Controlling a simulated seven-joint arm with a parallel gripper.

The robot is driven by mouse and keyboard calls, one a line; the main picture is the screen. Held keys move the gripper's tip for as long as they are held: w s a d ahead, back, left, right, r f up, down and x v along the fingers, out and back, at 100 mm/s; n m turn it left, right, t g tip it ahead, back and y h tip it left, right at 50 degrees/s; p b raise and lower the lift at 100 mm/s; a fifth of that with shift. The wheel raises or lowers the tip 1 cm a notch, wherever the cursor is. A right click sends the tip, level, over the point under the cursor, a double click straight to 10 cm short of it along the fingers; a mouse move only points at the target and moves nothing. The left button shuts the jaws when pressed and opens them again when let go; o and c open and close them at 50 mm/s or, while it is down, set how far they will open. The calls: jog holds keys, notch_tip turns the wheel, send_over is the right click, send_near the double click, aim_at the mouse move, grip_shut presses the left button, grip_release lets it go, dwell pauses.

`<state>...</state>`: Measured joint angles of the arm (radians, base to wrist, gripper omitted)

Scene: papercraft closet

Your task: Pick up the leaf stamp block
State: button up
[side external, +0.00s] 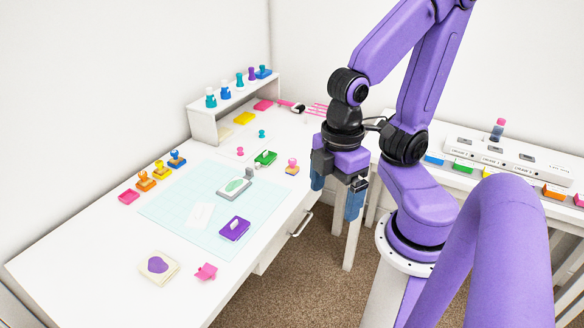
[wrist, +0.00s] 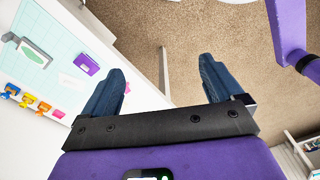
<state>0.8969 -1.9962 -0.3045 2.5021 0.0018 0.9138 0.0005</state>
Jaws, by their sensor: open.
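A pale grey block with a green leaf shape on its face (side external: 235,187) lies on the light-blue gridded mat (side external: 165,208), with a small grey piece at its upper right. It also shows at the upper left of the wrist view (wrist: 33,53). My gripper (side external: 337,190) has its blue fingers apart with nothing between them. It hangs to the right of the white table's edge, over the carpet, well clear of the block. In the wrist view my gripper's fingers (wrist: 160,75) are spread, with the floor between them.
A purple pad (side external: 234,229) and a white card (side external: 200,215) lie near the block. A green pad (side external: 265,158) is behind it. Orange and blue stamps (side external: 160,170) line the table's left. A white shelf (side external: 230,108) holds several stamps. A drawer handle (side external: 301,224) protrudes.

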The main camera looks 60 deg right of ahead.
jog(key=c, duration=0.4)
